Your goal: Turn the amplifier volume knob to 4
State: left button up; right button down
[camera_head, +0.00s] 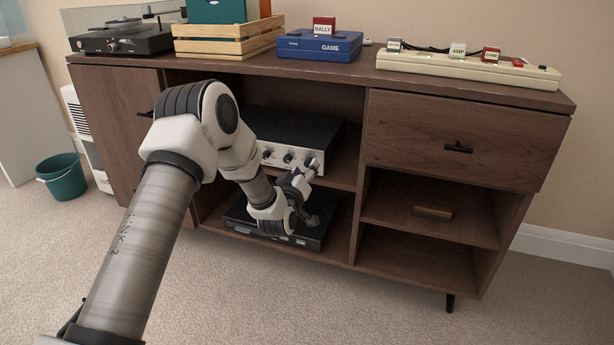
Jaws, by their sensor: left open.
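The amplifier (292,132), with a silver front and black top, sits on the middle shelf of the wooden cabinet. Small dark knobs (288,157) show on its front. My left arm comes in from the lower left and covers the left part of the amplifier. My left gripper (310,170) is open at the lower right of the amplifier's front, close to its right end. The gripper hides that part of the panel, so I cannot tell whether it touches a knob. The knob markings are too small to read. My right gripper is not in view.
A black device (250,226) sits on the shelf below the amplifier, partly behind my arm. A turntable (122,38), a wooden crate (225,46), a blue game box (318,46) and a cream power strip (465,67) stand on the cabinet top (350,75). The carpet (370,310) in front is clear.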

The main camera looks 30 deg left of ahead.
pick_arm(q)
jog(key=shift+x, duration=1)
grip_shut()
jog(key=shift+r, duration=0.1)
jog(key=shift+r+m+p, duration=0.1)
jog(key=shift+m+p, duration=0.7)
jog(key=m+p, duration=0.6)
jog(key=shift+m+p, duration=0.4)
jog(key=m+p, duration=0.4)
jog(key=m, duration=0.1)
jog(key=shift+m+t, duration=0.4)
jog(key=shift+m+h+p, duration=0.4)
jog(key=shift+m+p, duration=1.15)
jog(key=shift+m, duration=0.55)
